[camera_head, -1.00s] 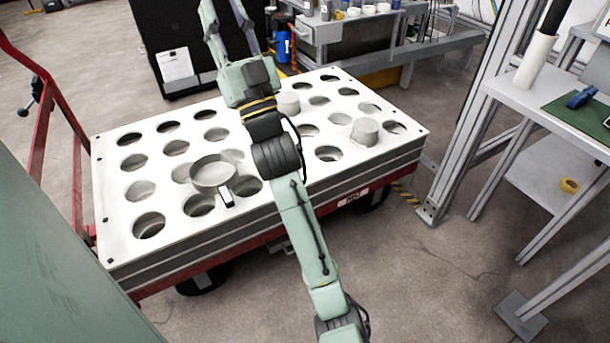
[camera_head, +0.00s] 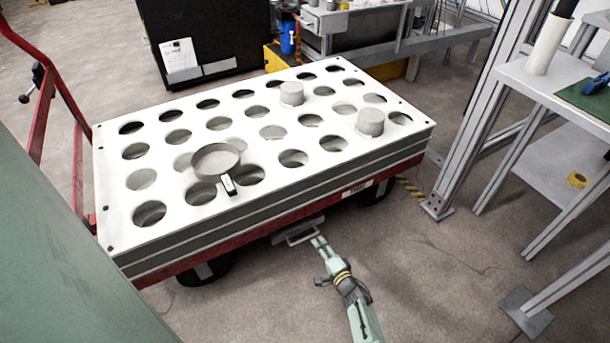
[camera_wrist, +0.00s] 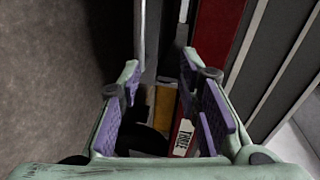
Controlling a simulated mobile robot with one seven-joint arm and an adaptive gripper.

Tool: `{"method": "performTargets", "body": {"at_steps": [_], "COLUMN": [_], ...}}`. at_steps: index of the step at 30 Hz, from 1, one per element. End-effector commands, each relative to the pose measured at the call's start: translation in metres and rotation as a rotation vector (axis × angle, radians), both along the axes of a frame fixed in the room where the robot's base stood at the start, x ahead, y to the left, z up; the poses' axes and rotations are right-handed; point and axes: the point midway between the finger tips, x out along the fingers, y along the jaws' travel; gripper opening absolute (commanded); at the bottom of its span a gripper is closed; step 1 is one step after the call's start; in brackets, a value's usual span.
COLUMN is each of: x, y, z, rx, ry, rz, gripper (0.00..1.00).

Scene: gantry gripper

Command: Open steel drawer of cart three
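The cart (camera_head: 232,225) has a red frame and a white top plate with rows of round holes. A label reading THREE (camera_wrist: 185,138) shows on its red frame in the wrist view. A small steel drawer with a loop handle (camera_head: 297,236) hangs under the front edge of the cart and looks closed. My gripper (camera_head: 317,240) is low in front of the cart, close to the right end of the handle. In the wrist view my gripper (camera_wrist: 160,68) is open, its purple-padded fingers apart. I cannot tell whether a finger touches the handle.
A round pan-like part (camera_head: 215,160) and two grey cylinders (camera_head: 370,122) rest on the cart's top. A metal-framed bench (camera_head: 545,80) stands at the right. A green surface (camera_head: 50,220) fills the left foreground. The floor in front of the cart is clear.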

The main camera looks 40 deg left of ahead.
Motion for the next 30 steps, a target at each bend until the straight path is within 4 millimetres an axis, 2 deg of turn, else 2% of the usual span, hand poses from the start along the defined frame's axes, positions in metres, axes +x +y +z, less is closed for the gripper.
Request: {"method": "performTargets", "body": {"at_steps": [1,3,6,21,30], "x": [-0.010,-0.020,-0.022,0.010,0.017], "y": [-0.007,-0.011,-0.007,0.071,0.086], "z": [-0.012,-0.021,-0.027,-0.046,-0.045], "rx": [0.003,0.009,0.013,0.013,0.013], "ry": [0.041,0.075,0.090,0.087,0.089], "rz": [0.017,0.034,0.042,0.042,0.038], "gripper": [0.31,0.31,0.31,0.31,0.31]}}
